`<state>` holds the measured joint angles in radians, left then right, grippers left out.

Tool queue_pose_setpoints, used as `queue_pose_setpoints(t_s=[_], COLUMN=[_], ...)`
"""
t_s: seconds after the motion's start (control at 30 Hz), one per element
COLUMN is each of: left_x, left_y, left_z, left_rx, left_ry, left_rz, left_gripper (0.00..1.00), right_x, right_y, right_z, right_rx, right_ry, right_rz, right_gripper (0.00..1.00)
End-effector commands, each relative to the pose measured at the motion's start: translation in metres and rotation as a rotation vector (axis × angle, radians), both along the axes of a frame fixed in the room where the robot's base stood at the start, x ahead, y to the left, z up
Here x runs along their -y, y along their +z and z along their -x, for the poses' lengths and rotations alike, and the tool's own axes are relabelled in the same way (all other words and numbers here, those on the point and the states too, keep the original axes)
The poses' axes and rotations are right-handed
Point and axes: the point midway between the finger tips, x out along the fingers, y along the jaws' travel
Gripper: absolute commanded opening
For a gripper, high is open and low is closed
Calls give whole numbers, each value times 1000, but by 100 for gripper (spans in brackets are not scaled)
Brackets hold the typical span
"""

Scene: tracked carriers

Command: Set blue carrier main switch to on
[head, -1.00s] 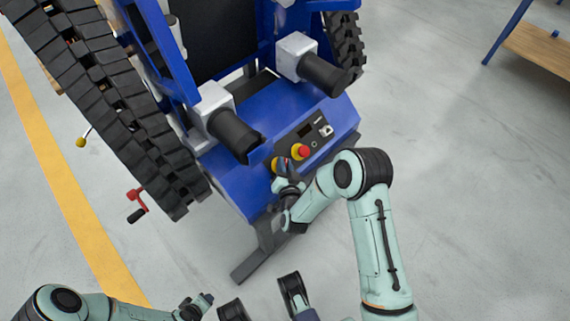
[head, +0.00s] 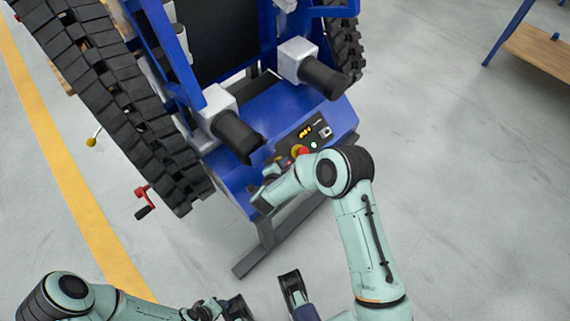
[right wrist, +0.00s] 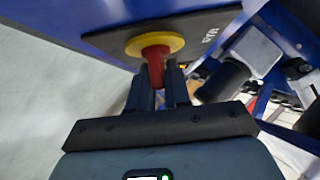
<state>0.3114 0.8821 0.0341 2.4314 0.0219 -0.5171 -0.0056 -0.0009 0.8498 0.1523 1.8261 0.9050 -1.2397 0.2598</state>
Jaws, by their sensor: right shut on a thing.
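The blue carrier (head: 290,105) stands ahead with its control panel facing me. My right gripper (right wrist: 160,92) is shut on the red handle. In the head view my right wrist hides the switch, and the right gripper (head: 274,168) shows only in part.
A red button (head: 303,152) sits on the panel close to my right wrist. Black cylinders (head: 237,135) project above the panel. A black track (head: 130,120) and a red crank (head: 143,198) are at left. Open floor lies right, with a wooden-topped bench (head: 540,50) beyond.

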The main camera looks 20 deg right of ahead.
Motion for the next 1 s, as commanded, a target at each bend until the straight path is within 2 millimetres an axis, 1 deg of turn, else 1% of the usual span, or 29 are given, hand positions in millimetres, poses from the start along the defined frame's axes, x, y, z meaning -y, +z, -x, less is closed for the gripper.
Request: queue_pose_setpoints(t_s=[0.5, 0.53, 0.57, 0.6, 0.87, 1.0], left_x=[1, 1, 1, 1, 1, 2], left_y=[1, 1, 1, 1, 2, 5], left_z=[2, 2, 2, 2, 2, 5], left_rx=[-5, -5, -5, -5, -4, -11], left_ry=[-2, -2, -2, -2, -1, -5], left_rz=[2, 2, 2, 2, 2, 6], left_gripper=[43, 43, 43, 43, 43, 43], right_x=[-1, -1, -1, -1, -1, -7], right_y=[-1, -1, -1, -1, 0, 6], right_z=[0, 0, 0, 0, 0, 6], right_rx=[-6, -6, -6, -6, -5, -5], right_ry=[-12, -12, -12, -12, -13, -11], right_rz=[-13, -12, -12, -12, -11, -12], right_gripper=[0, 24, 34, 38, 38, 38])
